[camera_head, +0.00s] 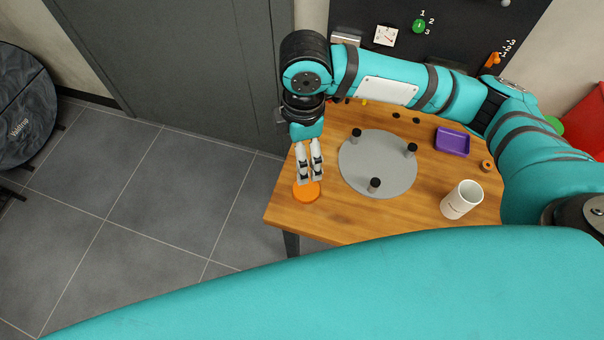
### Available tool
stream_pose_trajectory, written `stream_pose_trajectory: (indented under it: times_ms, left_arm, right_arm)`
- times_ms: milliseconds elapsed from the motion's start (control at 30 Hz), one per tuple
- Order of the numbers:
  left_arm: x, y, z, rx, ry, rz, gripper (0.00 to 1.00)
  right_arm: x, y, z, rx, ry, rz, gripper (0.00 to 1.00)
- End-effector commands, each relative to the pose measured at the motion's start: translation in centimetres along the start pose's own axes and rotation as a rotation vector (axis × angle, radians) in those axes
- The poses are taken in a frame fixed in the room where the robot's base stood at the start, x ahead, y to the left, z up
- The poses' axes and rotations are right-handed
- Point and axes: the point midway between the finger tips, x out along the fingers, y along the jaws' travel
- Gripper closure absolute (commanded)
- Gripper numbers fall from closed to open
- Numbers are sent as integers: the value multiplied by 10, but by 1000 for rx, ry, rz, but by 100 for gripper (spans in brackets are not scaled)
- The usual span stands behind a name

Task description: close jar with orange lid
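The orange lid (306,192) is a round disc near the left front edge of the wooden table. My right gripper (311,181), on the arm that comes in from the right, points down with its two pale fingers at the lid's far side. The fingertips overlap the lid in the picture; I cannot tell whether they touch it. Only a narrow gap shows between the fingers. A white cylindrical vessel (461,200) stands upright at the table's right front, and I cannot tell if it is the jar. My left gripper is out of view.
A grey disc (350,172) with three black pegs lies mid-table. A purple tray (452,143) and a small orange ring (487,166) are to its right. A dark board (460,38) stands behind the table.

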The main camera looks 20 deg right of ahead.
Motion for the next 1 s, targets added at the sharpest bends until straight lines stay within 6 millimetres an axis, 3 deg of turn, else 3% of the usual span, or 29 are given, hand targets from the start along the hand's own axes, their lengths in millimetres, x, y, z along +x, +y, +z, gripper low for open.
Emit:
stream_pose_trajectory:
  times_ms: [133,500,1000]
  left_arm:
    - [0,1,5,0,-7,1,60]
    - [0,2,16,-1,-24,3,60]
    - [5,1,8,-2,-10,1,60]
  right_arm:
    - [-6,2,9,-16,-34,-11,10]
    - [-1,1,9,-15,-34,-13,10]
    - [98,-1,12,-14,-34,-13,10]
